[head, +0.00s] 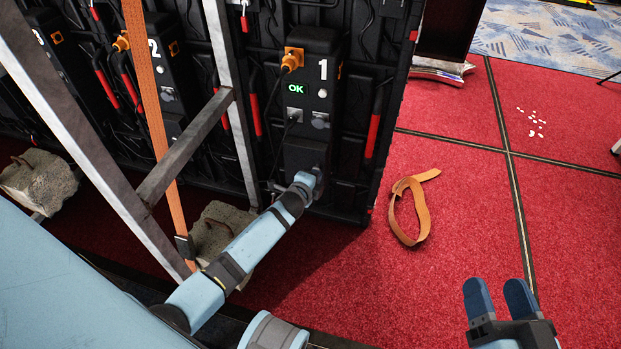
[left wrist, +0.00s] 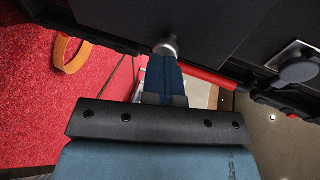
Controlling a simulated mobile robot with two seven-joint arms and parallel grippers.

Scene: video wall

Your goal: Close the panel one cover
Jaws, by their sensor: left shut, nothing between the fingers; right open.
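Panel one (head: 323,70) is the black unit marked "1" on the back of the video wall, with a green "OK" display (head: 296,87). Its lower black part (head: 304,153) sits just above my left gripper (head: 310,182); I cannot tell whether this is the cover. In the left wrist view, the shut blue fingers (left wrist: 164,80) point at a small silver knob (left wrist: 166,47) under a flat black surface (left wrist: 205,25). Tips and knob overlap; contact is unclear. Nothing is held. My right gripper (head: 499,292) is open and empty over the red floor, far from the panel.
An orange plug (head: 292,60) and a black cable are on the unit, with red-and-black handles (head: 373,130) beside it. Metal braces (head: 185,150), an orange strap (head: 148,95) and stone weights (head: 218,232) stand left. A loose strap (head: 420,212) lies on the open carpet.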

